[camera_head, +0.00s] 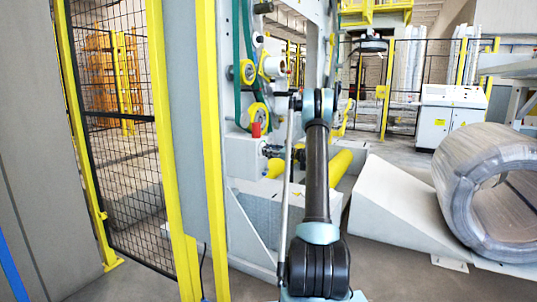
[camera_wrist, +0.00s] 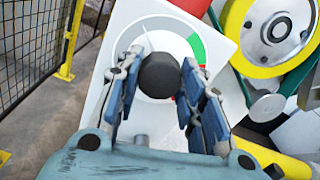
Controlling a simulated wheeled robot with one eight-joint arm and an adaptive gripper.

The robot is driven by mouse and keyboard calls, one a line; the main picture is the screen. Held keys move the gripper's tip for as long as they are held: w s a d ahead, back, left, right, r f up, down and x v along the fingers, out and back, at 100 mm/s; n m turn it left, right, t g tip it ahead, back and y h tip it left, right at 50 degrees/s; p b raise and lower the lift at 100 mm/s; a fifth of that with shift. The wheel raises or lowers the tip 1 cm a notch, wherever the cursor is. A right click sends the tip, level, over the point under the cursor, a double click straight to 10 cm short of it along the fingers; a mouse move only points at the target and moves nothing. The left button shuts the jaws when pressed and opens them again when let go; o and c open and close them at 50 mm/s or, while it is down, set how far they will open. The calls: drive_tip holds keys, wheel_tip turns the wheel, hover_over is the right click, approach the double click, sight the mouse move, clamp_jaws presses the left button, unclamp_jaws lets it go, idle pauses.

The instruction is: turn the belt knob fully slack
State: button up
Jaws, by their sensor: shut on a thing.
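The knob (camera_wrist: 160,75) is a dark round cap on a white dial plate (camera_wrist: 117,32) in the wrist view. The plate has a grey arc, a green sector (camera_wrist: 197,47) at the right and a little red below it. My gripper (camera_wrist: 159,72) has its two blue-grey fingers on either side of the knob, shut on it. In the head view I cannot clearly make out the knob. The green belt (camera_head: 238,72) runs down the machine, over yellow-rimmed wheels (camera_head: 259,114).
A red part (camera_head: 256,130) stands on the machine's grey box (camera_head: 240,157). A yellow-rimmed wheel (camera_wrist: 278,28) is close right of my gripper. A mesh fence (camera_head: 115,150) with yellow posts is at the left. A wrapped coil (camera_head: 455,190) lies at the right.

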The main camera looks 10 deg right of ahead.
drive_tip(key=shift+d+f+n, duration=0.1)
drive_tip(key=shift+f+n, duration=0.05)
drive_tip(key=shift+n, duration=8.45)
drive_tip(key=shift+s, duration=0.1)
drive_tip(key=o, duration=1.1)
drive_tip(key=shift+c, duration=0.2)
drive_tip(key=v, duration=1.1)
drive_tip(key=shift+s+d, duration=0.2)
drive_tip(key=shift+d, duration=0.15)
